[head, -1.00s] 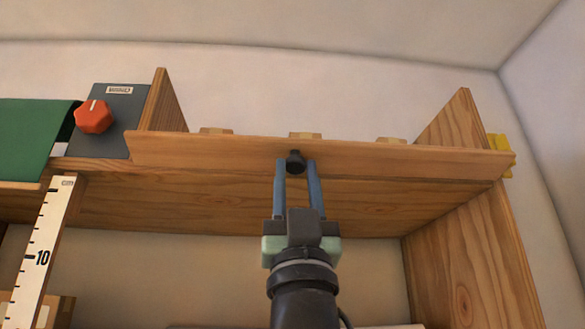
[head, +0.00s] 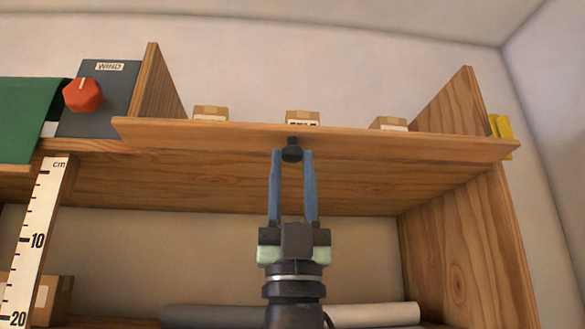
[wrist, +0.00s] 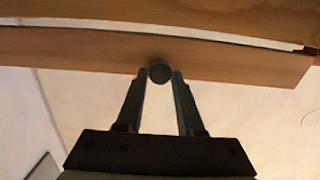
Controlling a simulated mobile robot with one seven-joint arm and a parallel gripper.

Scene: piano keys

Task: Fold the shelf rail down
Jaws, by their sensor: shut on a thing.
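The shelf rail (head: 400,144) is a long wooden board along the front edge of the upper shelf, tilted outward toward me. A dark round knob (head: 292,150) sits at its middle. My gripper (head: 292,158) has its two blue fingers shut on the knob, one on each side. In the wrist view the knob (wrist: 160,73) shows between the fingertips of my gripper (wrist: 160,78), against the rail (wrist: 90,50). The rail's hinge is hidden.
Several small cardboard boxes (head: 303,117) stand on the shelf behind the rail. A grey panel with a red dial (head: 83,95) and a green cloth (head: 30,120) are at the left. A ruler (head: 40,235) hangs below them. Grey and white rolls (head: 240,316) lie on the lower shelf.

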